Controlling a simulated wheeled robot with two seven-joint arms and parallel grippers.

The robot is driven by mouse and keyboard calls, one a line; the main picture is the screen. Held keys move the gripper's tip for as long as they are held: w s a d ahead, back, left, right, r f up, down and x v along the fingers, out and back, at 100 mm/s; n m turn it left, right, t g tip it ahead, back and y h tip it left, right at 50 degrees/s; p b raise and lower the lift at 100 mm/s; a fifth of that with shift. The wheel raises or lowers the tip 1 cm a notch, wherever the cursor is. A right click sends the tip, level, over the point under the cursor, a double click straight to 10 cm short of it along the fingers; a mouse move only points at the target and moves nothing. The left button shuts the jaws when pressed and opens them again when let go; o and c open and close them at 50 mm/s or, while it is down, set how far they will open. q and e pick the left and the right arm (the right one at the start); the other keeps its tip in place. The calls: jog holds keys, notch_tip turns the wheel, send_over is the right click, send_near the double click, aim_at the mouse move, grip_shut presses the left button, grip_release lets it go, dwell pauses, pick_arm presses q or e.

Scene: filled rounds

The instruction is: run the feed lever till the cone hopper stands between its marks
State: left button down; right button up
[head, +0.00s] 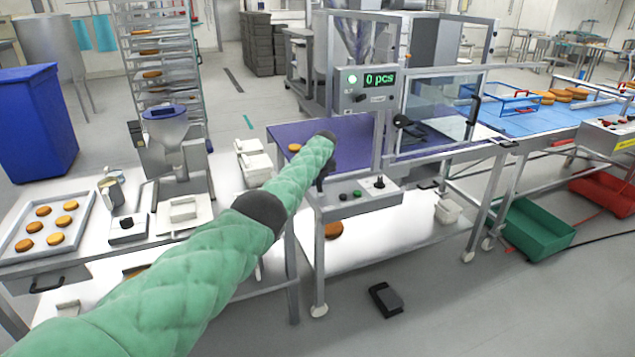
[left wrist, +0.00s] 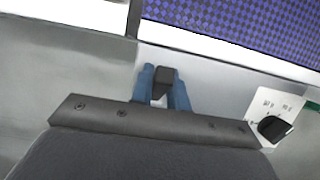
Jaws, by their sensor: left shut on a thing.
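My left gripper (head: 321,180) reaches the front panel of the middle machine, mostly hidden behind my green-sleeved arm in the head view. In the left wrist view its two blue fingers (left wrist: 163,92) are shut on a dark lever knob (left wrist: 164,76), which I take as the feed lever. Another cone-shaped steel vessel (head: 354,38) sits behind the machine's display. I cannot make out level marks on either, nor tell which is the task's hopper. My right gripper is not in view.
The display (head: 380,79) reads 0 pcs beside a green lamp. A small control box (head: 362,197) with a black-knobbed stick lies right of my gripper. A black rotary knob (left wrist: 272,128) is close to the right. A purple belt (head: 350,140) lies behind.

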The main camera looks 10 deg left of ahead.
pick_arm(q)
jog(key=shift+r, duration=0.1)
jog(key=c, duration=1.5)
grip_release()
jog(key=shift+c, duration=0.2)
jog(key=shift+o, duration=0.9)
